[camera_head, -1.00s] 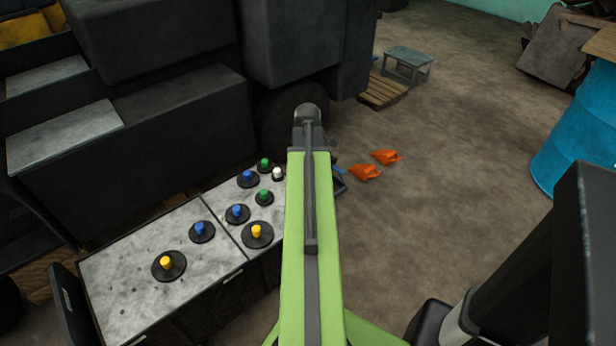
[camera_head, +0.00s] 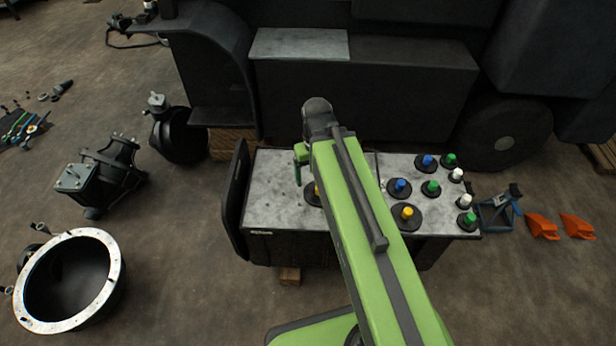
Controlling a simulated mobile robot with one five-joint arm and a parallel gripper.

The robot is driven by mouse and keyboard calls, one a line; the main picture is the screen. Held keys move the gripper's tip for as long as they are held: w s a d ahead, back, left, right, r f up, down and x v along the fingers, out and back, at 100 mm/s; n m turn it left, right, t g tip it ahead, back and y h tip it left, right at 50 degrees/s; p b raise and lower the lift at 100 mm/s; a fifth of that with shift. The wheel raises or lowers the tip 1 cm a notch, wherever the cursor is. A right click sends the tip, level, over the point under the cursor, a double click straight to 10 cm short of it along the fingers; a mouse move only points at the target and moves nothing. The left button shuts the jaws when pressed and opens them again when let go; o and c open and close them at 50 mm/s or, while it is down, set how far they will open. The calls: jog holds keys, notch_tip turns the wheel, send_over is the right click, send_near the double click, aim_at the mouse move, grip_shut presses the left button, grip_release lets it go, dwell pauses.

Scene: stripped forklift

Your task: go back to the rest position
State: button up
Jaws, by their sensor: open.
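My green arm reaches up the middle of the camera view, over the grey-topped bench (camera_head: 275,205). At its far end, left of the dark elbow, a small green part of my gripper (camera_head: 298,172) hangs down over the bench top. It is open, and I see nothing held in it. Most of the gripper is hidden behind the arm.
Several knobs on black discs, such as a yellow one (camera_head: 407,213), stand on the bench's right part. The dark forklift body (camera_head: 370,85) is behind. A round housing (camera_head: 70,280) and a dark gearbox (camera_head: 100,175) lie left. Orange scoops (camera_head: 543,226) lie right.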

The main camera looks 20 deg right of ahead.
jog(key=a, duration=0.3)
jog(key=shift+s+m, duration=0.1)
jog(key=shift+m, duration=0.2)
jog(key=shift+r, duration=0.1)
